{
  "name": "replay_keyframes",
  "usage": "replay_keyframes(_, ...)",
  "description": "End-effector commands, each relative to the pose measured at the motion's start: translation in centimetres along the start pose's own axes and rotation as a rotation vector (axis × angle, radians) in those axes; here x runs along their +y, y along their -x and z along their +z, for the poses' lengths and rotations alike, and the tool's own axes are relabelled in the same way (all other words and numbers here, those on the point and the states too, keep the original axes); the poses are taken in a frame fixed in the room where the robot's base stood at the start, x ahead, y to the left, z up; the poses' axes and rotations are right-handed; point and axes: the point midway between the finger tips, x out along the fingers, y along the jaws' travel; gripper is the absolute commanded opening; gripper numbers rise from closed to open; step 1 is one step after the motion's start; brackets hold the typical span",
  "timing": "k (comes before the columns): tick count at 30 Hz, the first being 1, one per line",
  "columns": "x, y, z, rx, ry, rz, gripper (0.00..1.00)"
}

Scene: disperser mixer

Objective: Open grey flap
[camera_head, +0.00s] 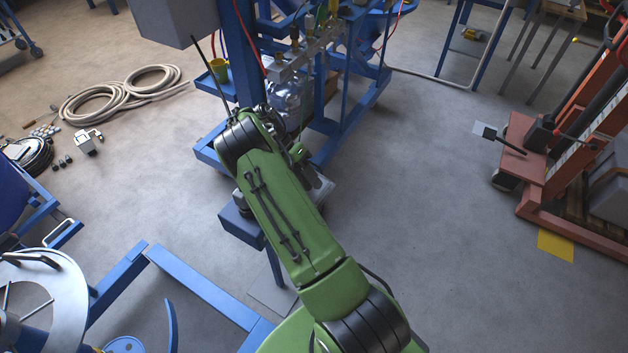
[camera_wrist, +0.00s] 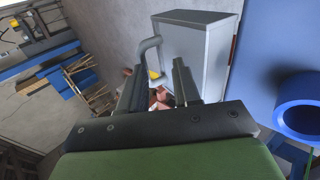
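In the wrist view a light grey box (camera_wrist: 197,55) with flat faces is ahead of my gripper, up and to the right. A bent grey bar or pipe (camera_wrist: 150,52) runs along its left side. I cannot tell which part is the grey flap. My gripper (camera_wrist: 157,82) is open, with its two black fingers apart and no object clearly held. The lower end of the bar shows near the gap between the fingers; contact cannot be told.
A blue panel with a blue ring (camera_wrist: 300,103) is on the right in the wrist view. In the head view a blue frame (camera_head: 345,120) stands behind my arm. An orange lift truck (camera_head: 570,130) is at right, a coiled hose (camera_head: 120,95) at left.

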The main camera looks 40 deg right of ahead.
Motion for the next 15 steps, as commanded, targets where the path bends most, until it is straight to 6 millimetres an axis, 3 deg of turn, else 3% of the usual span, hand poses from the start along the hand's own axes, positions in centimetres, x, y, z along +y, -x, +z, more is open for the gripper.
replay_keyframes(11,0.3,0.1,-0.1,-0.004,-0.006,0.003,0.38)
replay_keyframes(15,0.3,2.0,-0.2,0.0,-0.008,0.001,0.38)
